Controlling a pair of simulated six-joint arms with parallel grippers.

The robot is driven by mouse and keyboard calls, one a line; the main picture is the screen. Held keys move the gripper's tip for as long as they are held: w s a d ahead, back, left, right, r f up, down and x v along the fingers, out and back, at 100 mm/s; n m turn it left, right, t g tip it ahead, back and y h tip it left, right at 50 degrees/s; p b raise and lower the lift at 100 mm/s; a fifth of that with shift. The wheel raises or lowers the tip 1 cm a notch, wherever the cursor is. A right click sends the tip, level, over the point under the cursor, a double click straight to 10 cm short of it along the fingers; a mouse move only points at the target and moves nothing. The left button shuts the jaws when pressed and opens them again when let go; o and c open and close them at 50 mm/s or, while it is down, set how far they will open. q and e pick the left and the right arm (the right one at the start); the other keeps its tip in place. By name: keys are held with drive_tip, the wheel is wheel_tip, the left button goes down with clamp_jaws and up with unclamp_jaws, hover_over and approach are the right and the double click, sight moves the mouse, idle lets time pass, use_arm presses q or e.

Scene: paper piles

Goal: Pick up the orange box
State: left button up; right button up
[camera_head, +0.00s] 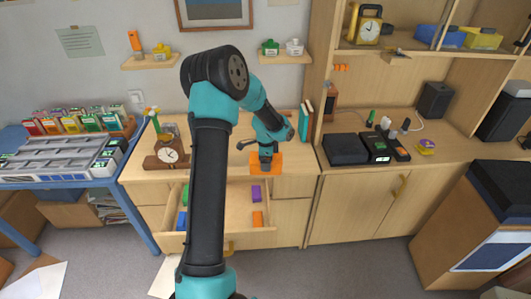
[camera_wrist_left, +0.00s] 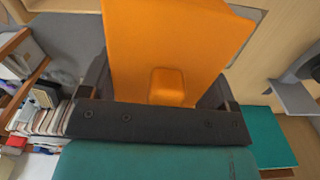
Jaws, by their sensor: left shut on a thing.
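The orange box (camera_head: 260,169) is at the front edge of the wooden cabinet top, above the open drawer, in the head view. My left gripper (camera_head: 267,155) is over it, with its fingers shut on the box. In the left wrist view the orange box (camera_wrist_left: 175,45) fills the space between the dark fingers of the left gripper (camera_wrist_left: 160,88), and a raised rounded tab shows on its face. I cannot tell whether the box rests on the cabinet top or is just above it. My right gripper is not in view.
The open drawer (camera_head: 237,230) below holds a purple block (camera_head: 256,194), an orange block (camera_head: 258,219) and others. A brown clock (camera_head: 168,155) stands left on the cabinet top, and upright books (camera_head: 305,122) stand right. Wall shelves hang above.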

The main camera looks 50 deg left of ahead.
use_arm(q)
drive_tip(key=s+d, duration=0.3)
drive_tip(key=shift+s+d+r, duration=0.2)
drive_tip(key=shift+d+r, duration=0.05)
drive_tip(key=shift+d, duration=0.15)
